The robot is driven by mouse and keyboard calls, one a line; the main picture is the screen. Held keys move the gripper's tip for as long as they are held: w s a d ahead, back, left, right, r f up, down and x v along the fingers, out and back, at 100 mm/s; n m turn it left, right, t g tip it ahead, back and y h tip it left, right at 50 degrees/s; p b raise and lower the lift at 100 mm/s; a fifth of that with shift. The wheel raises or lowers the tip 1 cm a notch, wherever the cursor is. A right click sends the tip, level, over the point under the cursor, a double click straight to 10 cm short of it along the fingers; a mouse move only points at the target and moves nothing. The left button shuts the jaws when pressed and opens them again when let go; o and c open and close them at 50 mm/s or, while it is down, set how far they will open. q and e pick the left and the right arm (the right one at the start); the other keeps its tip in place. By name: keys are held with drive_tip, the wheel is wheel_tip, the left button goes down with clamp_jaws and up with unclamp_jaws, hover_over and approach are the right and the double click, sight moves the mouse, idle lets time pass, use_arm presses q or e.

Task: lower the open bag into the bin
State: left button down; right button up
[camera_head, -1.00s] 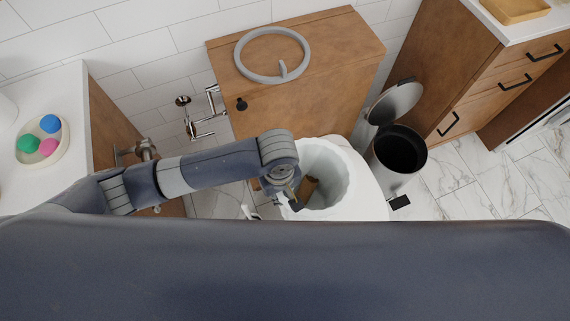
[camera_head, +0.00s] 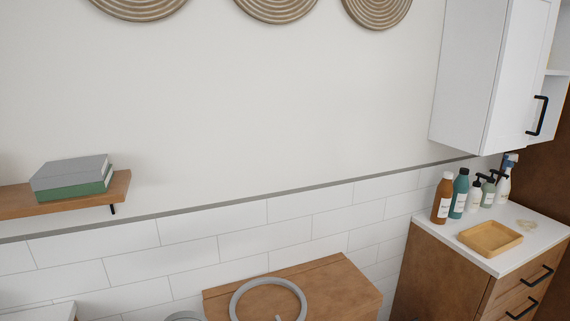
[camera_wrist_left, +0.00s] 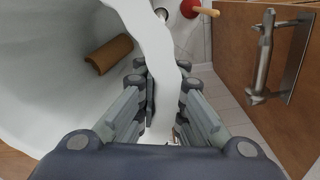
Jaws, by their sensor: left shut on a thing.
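The white open bag (camera_wrist_left: 50,70) fills the left of the left wrist view, and I look into its mouth. A brown curved piece (camera_wrist_left: 108,55), like a cardboard tube, lies inside it. My left gripper (camera_wrist_left: 166,88) is shut on the bag's rim, with the white wall running between its fingers. The bin is in neither current view. The head view is tilted up to the wall and shows neither arm. My right gripper is not in view.
In the left wrist view, a metal holder (camera_wrist_left: 264,62) sticks out from a wooden panel at the right, and a red-and-yellow item (camera_wrist_left: 197,9) is on the floor. The head view shows a wooden cabinet with a grey ring (camera_head: 235,300) and a counter with bottles (camera_head: 460,193) and a tray (camera_head: 490,252).

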use_arm(q)
drive_tip(key=s+a+r+m, duration=0.1)
drive_tip(key=a+r, duration=0.4)
drive_tip(key=r, duration=0.3)
drive_tip(key=shift+s+r+m, duration=0.3)
